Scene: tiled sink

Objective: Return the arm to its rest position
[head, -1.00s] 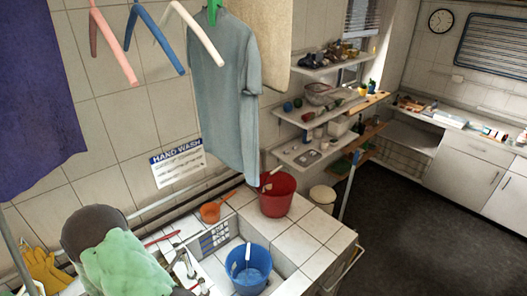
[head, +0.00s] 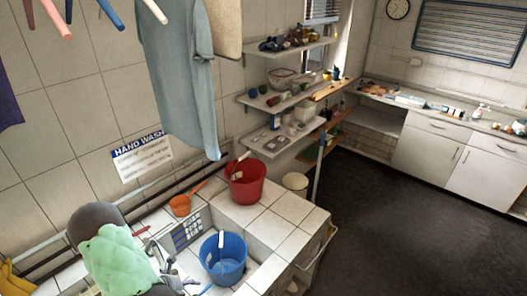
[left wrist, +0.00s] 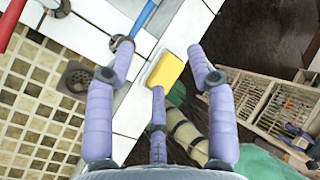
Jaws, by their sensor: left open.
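In the left wrist view my left gripper (left wrist: 160,62) is open, its lavender fingers spread apart over white tiles. A yellow sponge-like block (left wrist: 164,73) shows between and beyond the fingers, at the tile edge. I cannot tell whether the middle finger touches it. In the head view a dark grey rounded shape and a bulky pale green piece (head: 118,262) fill the lower left over the counter. I cannot make out the left fingertips clearly there. My right gripper is not in view.
A blue bucket (head: 222,262) stands in the sink area, with a red bucket (head: 246,183) and an orange scoop (head: 181,205) on the tiled counter (head: 290,215) behind. A grey shirt (head: 183,75) hangs above. Dark floor (head: 400,215) is clear at right.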

